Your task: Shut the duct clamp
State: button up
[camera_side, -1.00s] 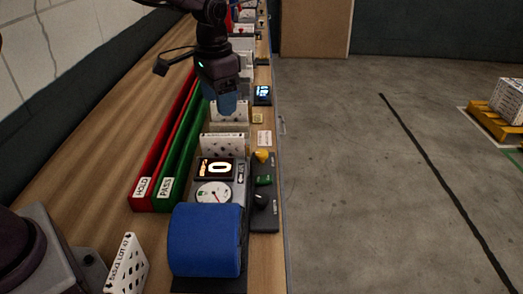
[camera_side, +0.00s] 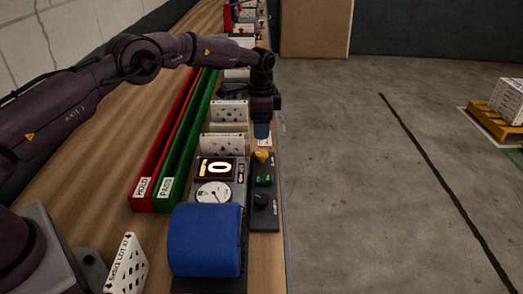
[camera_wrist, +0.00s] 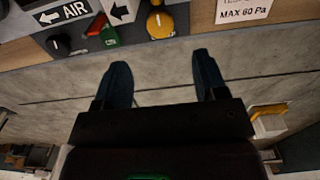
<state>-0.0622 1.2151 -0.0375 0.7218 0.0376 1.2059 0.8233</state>
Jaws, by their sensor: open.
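No part is labelled as the duct clamp, so I cannot tell which one it is. A dark control panel (camera_side: 266,222) on the bench's right edge carries a yellow lever or knob (camera_side: 262,156), a green switch (camera_side: 264,180) and a black knob (camera_side: 261,200). In the wrist view, the yellow part (camera_wrist: 160,20) is just beyond my fingertips, between the green switch (camera_wrist: 104,32) and a "MAX 60 Pa" label (camera_wrist: 245,10). My gripper (camera_side: 262,131) hangs near the panel's far end, by the yellow part. It also shows in the wrist view (camera_wrist: 160,62), open and empty, its fingers apart.
White patterned boxes (camera_side: 223,143) stand behind these. Red (camera_side: 147,190) and green (camera_side: 172,189) channels run along the left. Open floor (camera_side: 390,190) lies right.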

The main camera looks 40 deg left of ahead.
aim_at(262, 153)
notch_tip(262, 153, down, 9)
jog(key=shift+r, duration=0.1)
dwell(0.3)
